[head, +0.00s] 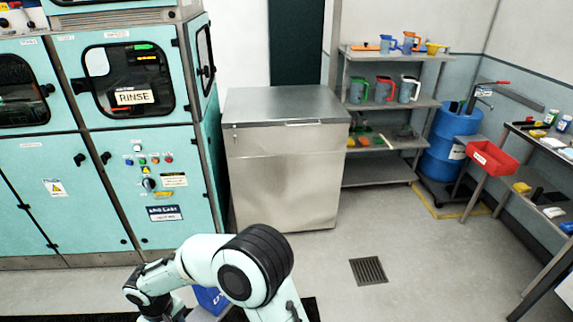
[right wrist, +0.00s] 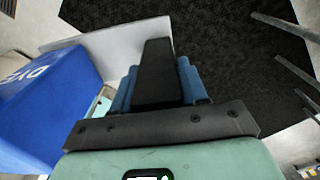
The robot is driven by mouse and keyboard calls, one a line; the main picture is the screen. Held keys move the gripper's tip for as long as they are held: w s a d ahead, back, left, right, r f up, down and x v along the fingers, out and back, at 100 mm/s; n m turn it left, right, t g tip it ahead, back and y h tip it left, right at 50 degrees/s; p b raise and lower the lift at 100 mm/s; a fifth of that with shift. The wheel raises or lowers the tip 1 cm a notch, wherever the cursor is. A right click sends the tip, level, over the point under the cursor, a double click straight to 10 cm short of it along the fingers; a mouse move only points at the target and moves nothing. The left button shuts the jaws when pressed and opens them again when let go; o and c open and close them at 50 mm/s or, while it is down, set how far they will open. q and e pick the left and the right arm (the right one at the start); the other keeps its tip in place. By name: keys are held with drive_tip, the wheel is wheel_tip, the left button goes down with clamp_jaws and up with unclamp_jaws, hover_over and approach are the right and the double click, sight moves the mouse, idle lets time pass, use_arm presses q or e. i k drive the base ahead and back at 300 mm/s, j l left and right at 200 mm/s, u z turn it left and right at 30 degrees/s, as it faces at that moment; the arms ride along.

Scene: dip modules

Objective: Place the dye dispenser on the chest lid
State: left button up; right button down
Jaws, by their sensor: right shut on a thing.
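The dye dispenser shows in the right wrist view as a blue box (right wrist: 40,105) with white lettering, beside a pale grey panel (right wrist: 100,52). In the head view a small blue part of it (head: 210,299) shows below my right arm. My right gripper (right wrist: 156,75) is shut on the dispenser; its finger hides the exact contact, with blue ribbed parts on both sides. The chest is a steel cabinet with a flat grey lid (head: 285,104), closed and bare, beyond my arm and apart from the dispenser. My left gripper is not in view.
Teal dye machines (head: 110,140) stand left of the chest. A shelf rack (head: 385,180) with jugs stands to its right, then a blue barrel (head: 445,140) and a red bin (head: 492,158) by a side bench. The floor around the drain (head: 368,270) is clear.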

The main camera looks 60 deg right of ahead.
sight(291, 100)
drive_tip(key=i+l+z, duration=0.1)
drive_tip(key=l, duration=0.2)
drive_tip(key=i+l+z, duration=0.1)
drive_tip(key=l, duration=0.2)
drive_tip(key=i+l+z, duration=0.1)
drive_tip(key=l, duration=0.15)
drive_tip(key=i+l, duration=0.15)
drive_tip(key=l, duration=0.2)
drive_tip(key=i+l, duration=0.15)
drive_tip(key=l, duration=0.2)
drive_tip(key=i+l, duration=0.15)
drive_tip(key=l, duration=0.2)
drive_tip(key=i+l, duration=0.2)
drive_tip(key=l, duration=0.2)
drive_tip(key=i+l+z, duration=0.1)
drive_tip(key=l, duration=0.25)
